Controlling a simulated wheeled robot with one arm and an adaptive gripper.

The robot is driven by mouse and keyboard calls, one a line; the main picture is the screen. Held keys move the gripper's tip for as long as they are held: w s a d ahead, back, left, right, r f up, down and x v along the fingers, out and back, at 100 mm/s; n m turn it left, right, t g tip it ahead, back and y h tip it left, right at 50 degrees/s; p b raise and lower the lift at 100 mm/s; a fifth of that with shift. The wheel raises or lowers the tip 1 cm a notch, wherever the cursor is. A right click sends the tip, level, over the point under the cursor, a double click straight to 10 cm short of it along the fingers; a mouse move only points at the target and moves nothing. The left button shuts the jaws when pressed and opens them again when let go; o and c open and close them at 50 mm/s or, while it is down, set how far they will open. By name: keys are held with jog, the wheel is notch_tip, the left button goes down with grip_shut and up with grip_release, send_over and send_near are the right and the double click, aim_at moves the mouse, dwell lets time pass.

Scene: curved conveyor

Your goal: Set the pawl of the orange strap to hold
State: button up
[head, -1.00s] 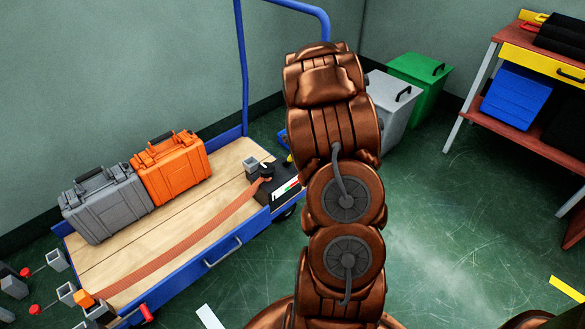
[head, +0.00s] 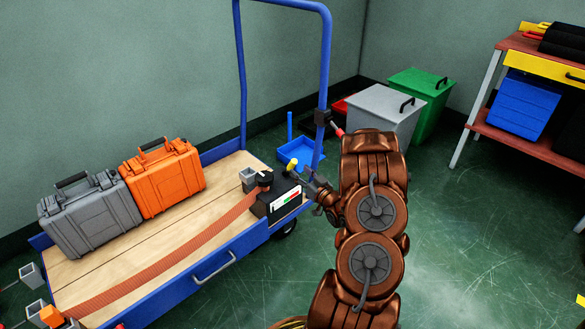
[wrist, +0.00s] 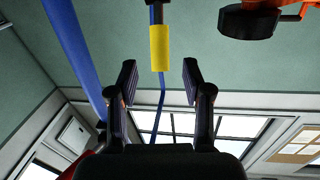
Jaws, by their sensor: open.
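The orange strap (head: 165,262) runs along the cart bed to a dark spool (head: 265,180) at the black ratchet box (head: 275,205) on the bed's right end. The box has a red, white and green gauge strip. A small yellow grip (head: 293,166) stands beside the box; I cannot tell if it is the pawl's. My gripper (head: 315,188) is just right of the grip, partly hidden by my arm. In the wrist view, the yellow grip (wrist: 160,48) lies ahead, between the lines of my spread, empty fingers (wrist: 159,80). The spool (wrist: 248,20) shows at upper right.
A grey case (head: 92,215) and an orange case (head: 163,182) stand on the bed's back. The cart's blue push handle (head: 326,70) rises behind my gripper, with a red-knobbed clamp (head: 324,117) on it. Grey and green bins (head: 420,95) stand behind. Open floor lies right.

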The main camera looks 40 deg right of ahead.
aim_at(294, 166)
jog(key=shift+w+d+b, duration=0.2)
jog(key=shift+w+b, duration=0.05)
jog(key=shift+w, duration=0.7)
jog(key=shift+w+d+b, duration=0.2)
jog(key=shift+w+b, duration=0.1)
jog(key=shift+w, duration=0.6)
jog(key=shift+w+d+b, duration=0.2)
jog(key=shift+w+b, duration=0.05)
jog(key=shift+w, duration=0.7)
jog(key=shift+c, duration=0.5)
grip_shut()
